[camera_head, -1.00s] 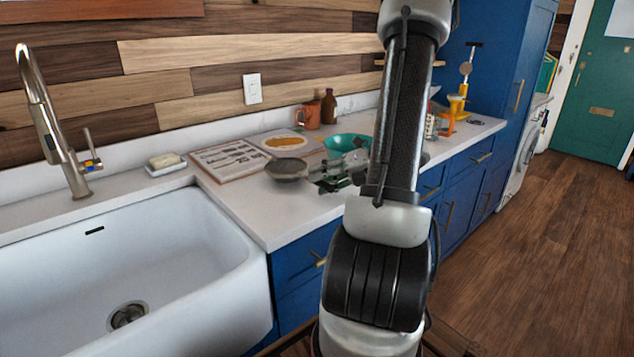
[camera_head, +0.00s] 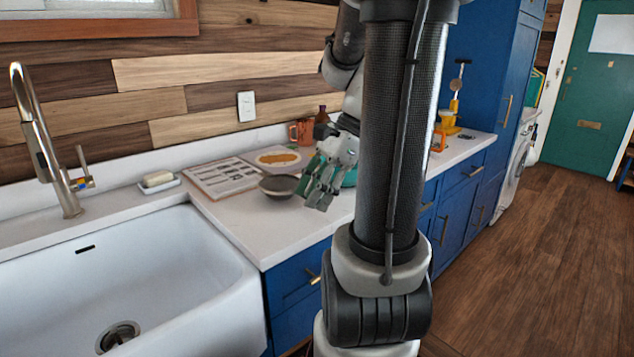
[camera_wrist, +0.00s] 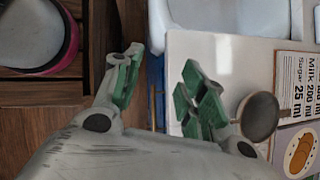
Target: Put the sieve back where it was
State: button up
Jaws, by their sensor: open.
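The sieve (camera_head: 281,187), a shallow grey round bowl shape, lies on the white counter in front of a printed board. It also shows in the wrist view (camera_wrist: 259,116), just right of the right finger. My gripper (camera_head: 321,188) is open and empty, just right of the sieve in the head view. In the wrist view its green-padded fingers (camera_wrist: 160,84) stand apart with nothing between them, over the counter's front edge and the wooden floor.
An orange mug (camera_head: 301,132) is at the back. The printed recipe board (camera_head: 222,178) lies left of the sieve, with the white sink (camera_head: 150,270) beyond. A pink-rimmed round thing (camera_wrist: 72,40) shows in the wrist view.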

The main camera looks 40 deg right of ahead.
jog(key=s+a+r+n+t+h, duration=0.1)
jog(key=s+r+n+h, duration=0.1)
jog(key=n, duration=0.8)
jog(key=s+a+r+n+t+h, duration=0.1)
jog(key=s+a+r+n+h, duration=0.1)
jog(key=n, duration=0.8)
jog(key=shift+s+a+r+n+h, duration=0.3)
jog(key=shift+r+n+h, duration=0.15)
jog(key=shift+h, duration=0.45)
